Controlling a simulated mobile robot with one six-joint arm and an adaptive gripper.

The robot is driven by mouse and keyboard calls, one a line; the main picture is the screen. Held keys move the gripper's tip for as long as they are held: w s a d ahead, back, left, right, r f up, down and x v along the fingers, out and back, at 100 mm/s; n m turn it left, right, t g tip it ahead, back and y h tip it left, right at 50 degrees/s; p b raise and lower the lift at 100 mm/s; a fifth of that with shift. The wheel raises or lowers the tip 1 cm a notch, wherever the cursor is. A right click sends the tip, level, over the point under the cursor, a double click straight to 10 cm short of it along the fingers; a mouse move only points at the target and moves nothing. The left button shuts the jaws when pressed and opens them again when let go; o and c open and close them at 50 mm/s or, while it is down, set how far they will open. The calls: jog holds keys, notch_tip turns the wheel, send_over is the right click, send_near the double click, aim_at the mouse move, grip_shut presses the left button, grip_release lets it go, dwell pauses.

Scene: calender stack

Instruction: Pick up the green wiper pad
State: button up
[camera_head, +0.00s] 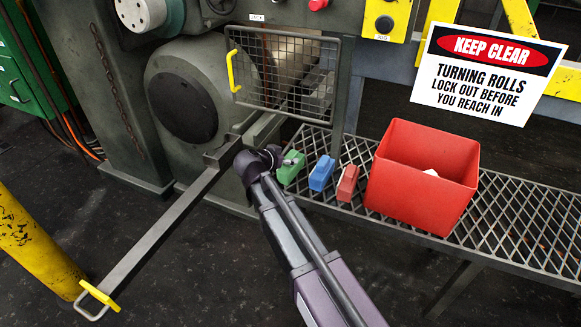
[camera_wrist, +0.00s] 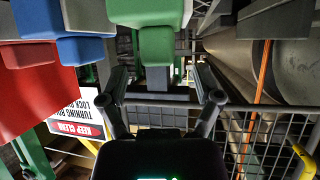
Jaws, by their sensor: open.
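The green wiper pad (camera_head: 291,172) sits at the left end of the grated shelf, left of a blue pad (camera_head: 321,173) and a red pad (camera_head: 347,183). My gripper (camera_head: 283,159) is right at the green pad and hides part of it. In the wrist view the green pad (camera_wrist: 155,45) is straight ahead at the top middle, in line with the gap between my open fingers (camera_wrist: 163,78). I cannot tell whether the fingers touch it. The blue pad (camera_wrist: 85,48) shows to the left in that view.
The grated shelf (camera_head: 520,215) also holds an open red bin (camera_head: 420,190) with something white inside. A mesh guard (camera_head: 300,80) with a yellow handle stands behind my gripper. A long metal bar (camera_head: 160,240) lies left of my arm. A keep-clear sign (camera_head: 487,75) hangs above.

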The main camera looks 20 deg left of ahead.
aim_at(289, 155)
jog(key=shift+b+x, duration=1.15)
jog(key=shift+x, duration=1.45)
jog(key=shift+w+a+r, duration=0.1)
jog(key=shift+a, duration=0.05)
grip_shut()
